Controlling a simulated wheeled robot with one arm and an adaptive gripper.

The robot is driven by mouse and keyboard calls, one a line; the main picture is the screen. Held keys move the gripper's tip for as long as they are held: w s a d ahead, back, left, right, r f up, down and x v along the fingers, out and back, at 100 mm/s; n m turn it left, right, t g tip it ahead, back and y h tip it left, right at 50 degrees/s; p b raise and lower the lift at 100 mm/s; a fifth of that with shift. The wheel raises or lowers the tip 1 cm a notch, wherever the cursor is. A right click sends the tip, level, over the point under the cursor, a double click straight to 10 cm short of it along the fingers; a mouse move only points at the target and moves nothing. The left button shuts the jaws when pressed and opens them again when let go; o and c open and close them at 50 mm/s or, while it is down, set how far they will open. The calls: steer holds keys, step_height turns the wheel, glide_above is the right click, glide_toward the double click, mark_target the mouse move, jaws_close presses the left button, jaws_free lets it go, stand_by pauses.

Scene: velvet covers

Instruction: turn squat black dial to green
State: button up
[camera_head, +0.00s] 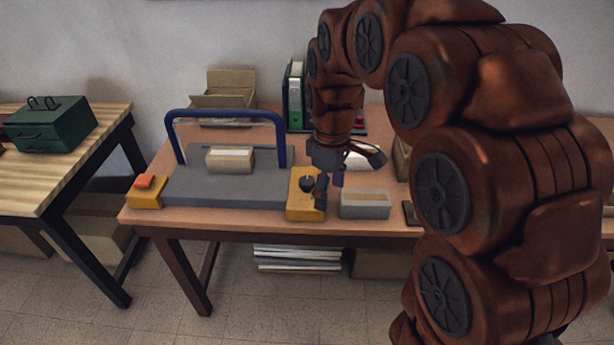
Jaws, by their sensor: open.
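The squat black dial (307,184) sits on top of a yellow box (298,207) at the right end of a grey machine (225,189) with a blue hoop-shaped bar (225,115). My gripper (345,178) is open, pointing down just right of the dial. One dark finger is close beside the dial and overlaps the yellow box in the picture; I cannot tell whether it touches. No green mark on the box is visible, and the dial's pointing direction is too small to tell.
A grey open container (365,204) stands right of the yellow box. An orange button on a yellow base (145,191) is at the table's left end. Boxes and green binders (293,95) stand behind. A cardboard block (230,160) rests on the machine. My arm hides the table's right part.

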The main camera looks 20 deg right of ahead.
mark_target(307, 180)
steer(key=w+f+n, duration=0.1)
steer(key=w+n, duration=0.1)
steer(key=w, duration=0.4)
steer(key=w+f+n, duration=0.2)
steer(key=w+n, duration=0.1)
steer(key=w, duration=0.3)
steer(key=w+f+n+p, duration=0.1)
steer(key=w+f+n, duration=0.1)
steer(key=w, duration=0.4)
steer(key=shift+d+t, duration=0.1)
steer(key=shift+t, duration=0.3)
steer(key=shift+w+f, duration=0.15)
steer(key=shift+f, duration=0.15)
step_height(307, 180, down, 8)
steer(key=p, duration=0.2)
steer(key=shift+r+p, duration=0.25)
steer(key=shift+p, duration=0.05)
steer(key=c, duration=1.2)
steer(key=shift+o, duration=0.2)
